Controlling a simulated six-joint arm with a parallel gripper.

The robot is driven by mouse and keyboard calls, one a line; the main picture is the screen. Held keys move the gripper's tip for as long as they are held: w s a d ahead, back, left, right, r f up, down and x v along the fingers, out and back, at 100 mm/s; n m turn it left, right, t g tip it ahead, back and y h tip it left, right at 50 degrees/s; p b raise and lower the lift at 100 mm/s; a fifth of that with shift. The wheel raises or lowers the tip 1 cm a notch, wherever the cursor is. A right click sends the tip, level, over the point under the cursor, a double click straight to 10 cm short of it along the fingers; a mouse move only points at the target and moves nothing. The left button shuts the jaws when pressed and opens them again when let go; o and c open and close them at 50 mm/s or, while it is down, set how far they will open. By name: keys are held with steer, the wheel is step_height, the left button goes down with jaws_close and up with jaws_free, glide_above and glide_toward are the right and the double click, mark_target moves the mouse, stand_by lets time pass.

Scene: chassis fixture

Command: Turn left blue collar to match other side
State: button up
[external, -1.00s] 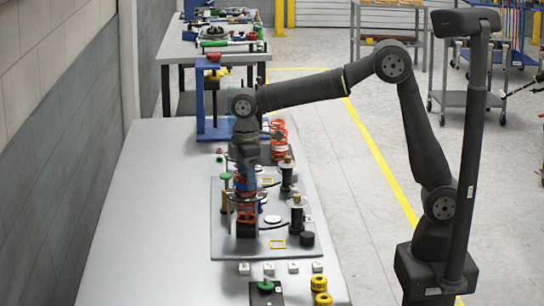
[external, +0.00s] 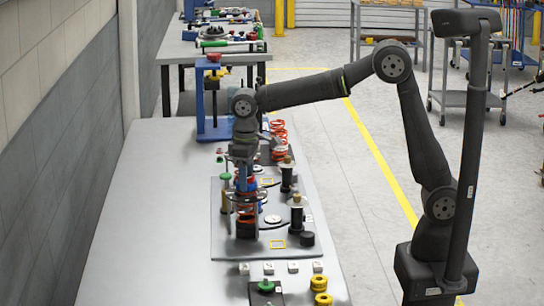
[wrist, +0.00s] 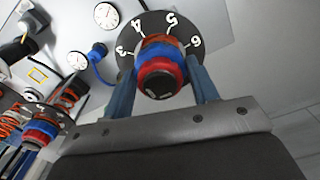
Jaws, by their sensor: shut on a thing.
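In the external view, my gripper (external: 245,183) is over the near strut's red spring (external: 246,212), and the arm hides much of the collar.
A grey base plate (external: 225,250) carries the struts, dark posts (external: 297,215), and a black knob (external: 307,239). White gauges (wrist: 106,15) show in the wrist view. Yellow rings (external: 320,284) and a green-knobbed box (external: 266,287) lie in front. The bench's left side is clear.

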steer(key=m, duration=0.9)
steer(key=o, duration=0.9)
step_height(320, 180, up, 7)
steer(key=shift+f, duration=0.1)
